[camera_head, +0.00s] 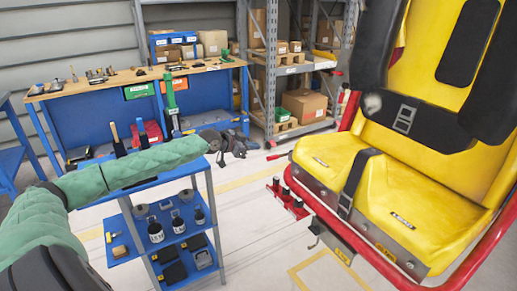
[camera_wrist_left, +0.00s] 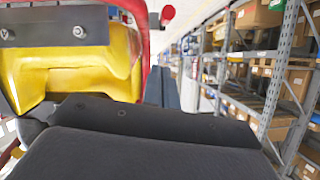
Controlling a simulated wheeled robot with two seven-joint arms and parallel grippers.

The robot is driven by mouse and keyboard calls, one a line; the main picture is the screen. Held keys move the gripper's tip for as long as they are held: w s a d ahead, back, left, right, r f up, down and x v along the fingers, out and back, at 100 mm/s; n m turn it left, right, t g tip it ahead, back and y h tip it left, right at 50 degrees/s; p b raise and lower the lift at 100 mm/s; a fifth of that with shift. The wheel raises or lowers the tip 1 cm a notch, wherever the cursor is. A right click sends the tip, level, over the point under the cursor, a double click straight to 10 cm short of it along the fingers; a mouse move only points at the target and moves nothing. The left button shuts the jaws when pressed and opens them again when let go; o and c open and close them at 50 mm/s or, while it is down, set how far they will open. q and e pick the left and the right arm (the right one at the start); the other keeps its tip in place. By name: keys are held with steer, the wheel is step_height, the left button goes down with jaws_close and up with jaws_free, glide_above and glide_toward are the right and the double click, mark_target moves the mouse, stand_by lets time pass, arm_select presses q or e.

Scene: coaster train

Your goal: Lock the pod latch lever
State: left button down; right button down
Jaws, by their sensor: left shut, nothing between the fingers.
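The pod is a yellow two-part seat (camera_head: 420,200) in a red tubular frame at the right of the head view. A small red-tipped lever (camera_head: 277,156) sticks out leftward from its near left side, probably the latch lever. A round red knob (camera_wrist_left: 167,13) shows at the top of the left wrist view, beside the yellow pod (camera_wrist_left: 120,72); I cannot tell whether it is the same part. My left gripper (camera_head: 240,143) is shut and empty, in the air a little left of the lever and apart from it. My right gripper is out of view.
A blue tool cart (camera_head: 140,210) with bottles and black boxes stands below my left arm. A blue workbench (camera_head: 90,125) and grey shelving with boxes (camera_head: 305,104) stand behind. Black restraints hang over the pod.

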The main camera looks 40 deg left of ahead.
arm_select(q)
steer(key=shift+s+r, duration=0.1)
steer(key=shift+s, duration=0.25)
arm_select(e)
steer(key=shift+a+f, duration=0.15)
arm_select(q)
steer(key=shift+a, duration=0.1)
